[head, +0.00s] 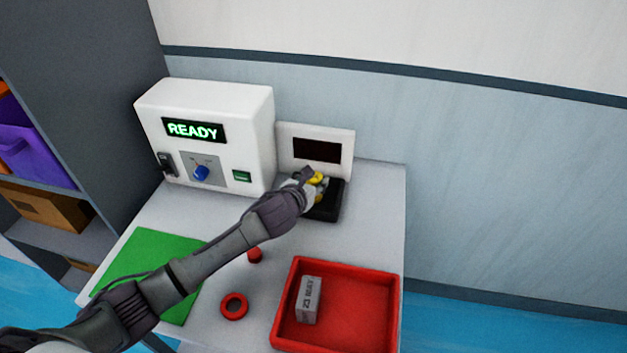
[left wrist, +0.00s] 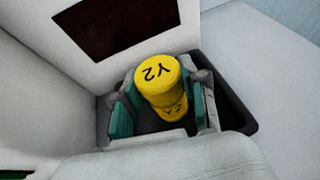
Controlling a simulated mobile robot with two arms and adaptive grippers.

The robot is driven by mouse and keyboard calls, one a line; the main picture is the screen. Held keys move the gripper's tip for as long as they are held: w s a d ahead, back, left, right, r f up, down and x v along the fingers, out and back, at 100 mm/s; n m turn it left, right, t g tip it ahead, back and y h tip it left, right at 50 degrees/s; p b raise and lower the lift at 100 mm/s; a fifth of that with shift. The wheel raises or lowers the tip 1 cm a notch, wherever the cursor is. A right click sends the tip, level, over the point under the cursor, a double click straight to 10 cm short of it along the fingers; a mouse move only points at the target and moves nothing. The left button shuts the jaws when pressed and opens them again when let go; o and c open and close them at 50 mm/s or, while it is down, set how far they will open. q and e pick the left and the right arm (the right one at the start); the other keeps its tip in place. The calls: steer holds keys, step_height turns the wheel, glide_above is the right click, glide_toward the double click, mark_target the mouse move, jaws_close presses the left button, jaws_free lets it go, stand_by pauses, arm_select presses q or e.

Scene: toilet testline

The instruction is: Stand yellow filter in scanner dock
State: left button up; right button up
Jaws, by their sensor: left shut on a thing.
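The yellow filter (left wrist: 158,82) is a short cylinder marked Y2 on its top. It also shows at the gripper in the head view (head: 318,178). My left gripper (left wrist: 160,103) is shut on it, with a teal-padded finger on each side. The filter stands roughly upright at the black scanner dock (head: 331,200), which also shows in the left wrist view (left wrist: 232,104). Its lower end is hidden, so I cannot tell whether it touches the dock floor. The scanner's white back panel with a dark screen (head: 316,150) rises behind. My right gripper is not in view.
A white machine (head: 235,110) reading READY stands left of the dock. A red tray (head: 360,310) with a grey block (head: 309,299), a red ring (head: 234,306), a small red piece (head: 255,255) and a green mat (head: 150,262) are nearer on the table.

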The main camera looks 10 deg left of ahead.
arm_select(q)
steer(key=o, duration=1.2)
steer(key=shift+c, duration=0.2)
steer(key=shift+s+r, duration=0.1)
steer(key=shift+s, duration=0.05)
steer(key=v, duration=1.1)
steer(key=shift+s, duration=0.35)
steer(key=shift+a+r, duration=0.1)
